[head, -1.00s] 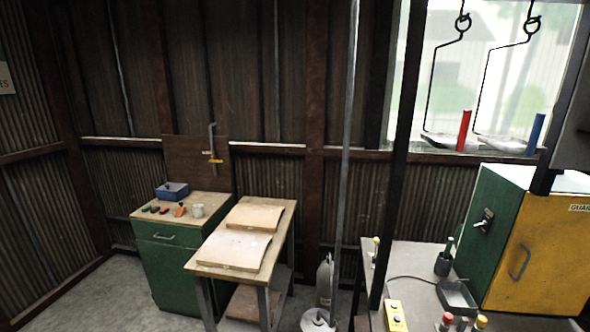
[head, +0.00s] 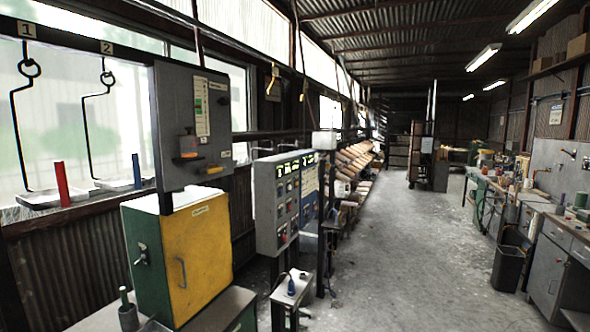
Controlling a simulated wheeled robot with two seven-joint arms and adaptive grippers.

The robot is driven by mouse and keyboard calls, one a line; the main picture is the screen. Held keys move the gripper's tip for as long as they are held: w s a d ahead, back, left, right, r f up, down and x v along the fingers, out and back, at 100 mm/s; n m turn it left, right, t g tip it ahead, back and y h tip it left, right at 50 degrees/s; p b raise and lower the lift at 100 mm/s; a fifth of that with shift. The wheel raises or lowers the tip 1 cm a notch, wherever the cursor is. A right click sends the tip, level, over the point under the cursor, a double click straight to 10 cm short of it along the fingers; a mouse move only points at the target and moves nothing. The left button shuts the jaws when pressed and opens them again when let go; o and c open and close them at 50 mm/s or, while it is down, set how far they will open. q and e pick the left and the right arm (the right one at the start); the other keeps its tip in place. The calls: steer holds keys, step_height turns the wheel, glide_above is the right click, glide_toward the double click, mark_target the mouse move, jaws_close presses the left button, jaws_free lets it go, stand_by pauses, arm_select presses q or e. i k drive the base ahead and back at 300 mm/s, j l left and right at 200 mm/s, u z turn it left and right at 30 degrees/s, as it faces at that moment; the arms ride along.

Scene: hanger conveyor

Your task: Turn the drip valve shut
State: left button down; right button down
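I cannot pick out the drip valve for certain in this view. A small dark handle or fitting (head: 141,256) sits on the green side of the yellow-doored cabinet (head: 198,262). Neither of my grippers is in view.
Two hooks hang at the window by a red cylinder (head: 62,184) and a blue cylinder (head: 136,171). A control box (head: 274,205) stands right of the cabinet. A clear concrete aisle (head: 400,240) runs back, with a workbench and dark bin (head: 508,268) on the right.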

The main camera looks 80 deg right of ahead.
mark_target(219, 168)
steer(key=k+l+z, duration=0.25)
steer(key=z, duration=0.15)
steer(key=k+l+z, duration=0.2)
steer(key=l+z, duration=0.15)
steer(key=k+l+z, duration=0.15)
steer(key=l+z, duration=0.65)
steer(key=k+l+z, duration=0.1)
steer(key=l+z, duration=0.3)
steer(key=l, duration=0.15)
